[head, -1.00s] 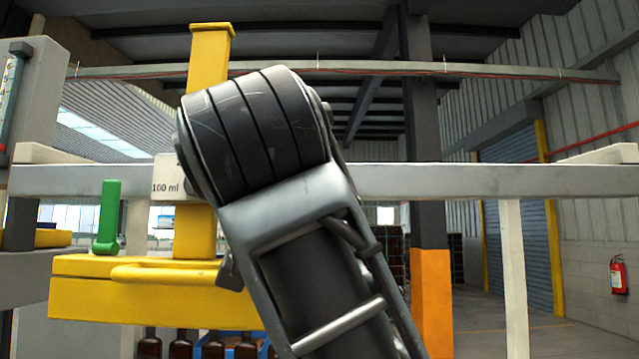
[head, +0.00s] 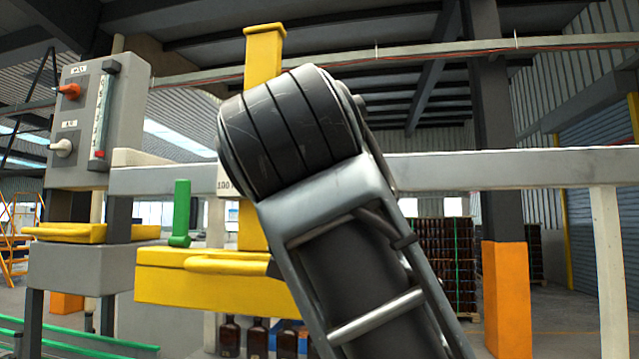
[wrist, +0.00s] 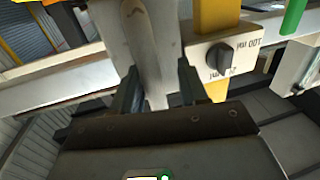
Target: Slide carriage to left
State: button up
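The carriage is a yellow block (head: 215,285) with a yellow upright and a yellow handle (head: 215,264) on its front, on the grey rail (head: 500,170). A green lever (head: 181,215) stands at its left. Its upright and a "100 ml" plate with a dark knob (wrist: 218,58) show, upside down, in the wrist view. In the head view my arm hides most of my gripper; a dark tip is near the handle's right end. In the wrist view my gripper (wrist: 160,80) has its fingers apart, with a pale upright bar seen between them. Contact with the handle cannot be told.
A grey control box (head: 97,110) with knobs and a red-marked tube stands left of the carriage, above a yellow tray (head: 80,232). Brown bottles (head: 258,337) stand under the block. A pale post (head: 607,270) supports the rail at right; stacked crates (head: 443,245) stand behind.

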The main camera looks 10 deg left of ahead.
jog(key=shift+s+d, duration=0.1)
jog(key=b+v, duration=0.2)
jog(key=v, duration=0.5)
jog(key=shift+s, duration=0.3)
jog(key=shift+f, duration=0.1)
